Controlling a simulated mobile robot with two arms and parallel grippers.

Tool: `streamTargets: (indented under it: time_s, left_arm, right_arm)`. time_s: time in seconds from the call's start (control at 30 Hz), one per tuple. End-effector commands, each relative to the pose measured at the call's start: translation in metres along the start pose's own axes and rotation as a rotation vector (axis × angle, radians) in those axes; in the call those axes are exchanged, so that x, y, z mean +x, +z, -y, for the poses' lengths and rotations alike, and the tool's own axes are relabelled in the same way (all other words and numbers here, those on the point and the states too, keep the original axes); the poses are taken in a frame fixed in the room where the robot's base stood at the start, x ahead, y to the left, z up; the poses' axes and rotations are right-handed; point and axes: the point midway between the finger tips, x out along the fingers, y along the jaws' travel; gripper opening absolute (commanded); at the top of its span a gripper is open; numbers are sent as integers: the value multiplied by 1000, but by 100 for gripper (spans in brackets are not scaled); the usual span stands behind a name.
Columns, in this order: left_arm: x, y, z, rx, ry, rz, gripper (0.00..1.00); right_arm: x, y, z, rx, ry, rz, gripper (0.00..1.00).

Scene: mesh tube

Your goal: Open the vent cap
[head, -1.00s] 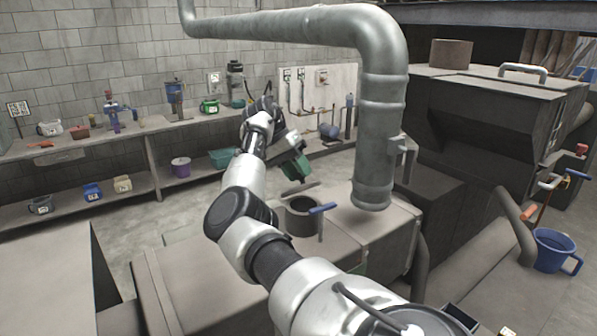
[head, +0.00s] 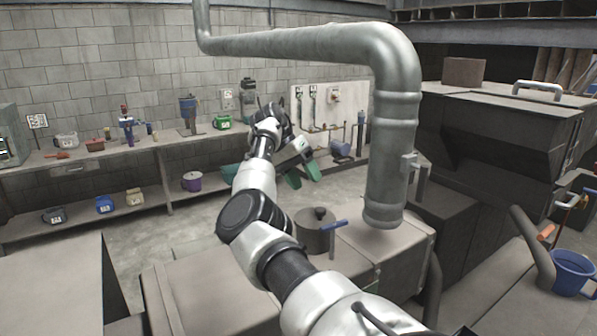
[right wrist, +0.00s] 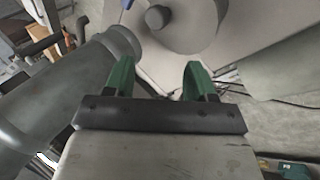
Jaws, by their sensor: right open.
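The vent cap (head: 302,219) is a grey round lid with a dark knob (head: 319,212). It lies flat on top of a short grey cylinder (head: 315,241) on the machine top. A blue lever (head: 334,227) sticks out at the cylinder's right. My right gripper (head: 302,176) has green fingers, spread apart and empty, above and behind the cap. In the right wrist view the cap (right wrist: 196,38) and its knob (right wrist: 157,17) show beyond the open fingers (right wrist: 158,80), apart from them. My left gripper is not in view.
A thick grey pipe (head: 390,150) comes down close to the right of the cap; its lower end also shows in the right wrist view (right wrist: 60,95). A blue bucket (head: 571,272) stands at far right. A workbench (head: 90,160) with tools runs along the back wall.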

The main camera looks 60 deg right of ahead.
Motion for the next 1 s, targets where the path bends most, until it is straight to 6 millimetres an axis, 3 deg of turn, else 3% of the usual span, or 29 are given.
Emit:
streamTargets:
  time_s: [0.13,0.4,1.0]
  left_arm:
    - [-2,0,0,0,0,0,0]
    - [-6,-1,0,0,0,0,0]
    - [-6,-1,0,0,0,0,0]
  right_arm:
    - [-26,0,0,-6,-7,0,55]
    - [-46,0,0,-2,-2,2,55]
    - [-48,0,0,0,0,0,55]
